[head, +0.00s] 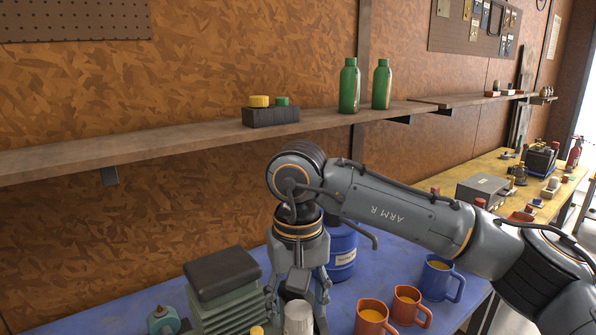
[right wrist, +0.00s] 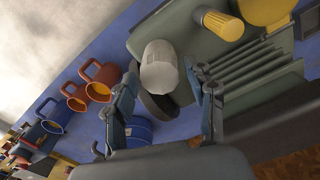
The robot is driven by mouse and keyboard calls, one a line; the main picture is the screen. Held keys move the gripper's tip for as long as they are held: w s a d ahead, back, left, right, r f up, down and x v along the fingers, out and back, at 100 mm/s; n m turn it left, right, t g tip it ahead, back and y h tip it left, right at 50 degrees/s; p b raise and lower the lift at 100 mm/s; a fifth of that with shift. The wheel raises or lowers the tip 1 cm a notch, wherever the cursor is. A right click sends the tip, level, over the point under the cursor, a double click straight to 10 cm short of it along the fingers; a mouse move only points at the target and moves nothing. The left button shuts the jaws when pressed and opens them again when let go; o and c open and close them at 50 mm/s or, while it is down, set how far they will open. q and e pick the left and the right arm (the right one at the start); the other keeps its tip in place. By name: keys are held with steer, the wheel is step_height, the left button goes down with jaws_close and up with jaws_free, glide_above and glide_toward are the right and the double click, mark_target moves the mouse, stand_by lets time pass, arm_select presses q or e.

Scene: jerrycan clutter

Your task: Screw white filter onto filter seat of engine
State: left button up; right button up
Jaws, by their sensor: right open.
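The white filter (head: 298,318) is a pale ribbed cylinder at the bottom of the head view, and it also shows in the right wrist view (right wrist: 160,66). The engine (head: 226,300) is a grey-green finned block with a dark top, just left of it. In the right wrist view a dark round part (right wrist: 156,106) shows by the filter; I cannot tell if it is the filter seat or if they touch. My right gripper (head: 297,303) points down, open, its fingers on either side of the filter with gaps in the right wrist view (right wrist: 161,75). My left gripper is out of view.
A yellow cap (right wrist: 222,24) is by the engine. A blue canister (head: 342,252) stands behind my right gripper. Orange mugs (head: 372,320) and a blue mug (head: 438,279) stand to the right. A teal object (head: 163,320) is at left. A shelf (head: 190,138) runs above.

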steer(key=c, duration=0.8)
steer(key=shift+f+m+b, duration=0.15)
steer(key=shift+m+b, duration=0.2)
steer(key=shift+m, duration=2.15)
steer(key=shift+m+b, duration=0.35)
steer(key=shift+m, duration=0.05)
steer(key=m, duration=0.4)
steer(key=shift+b, duration=0.4)
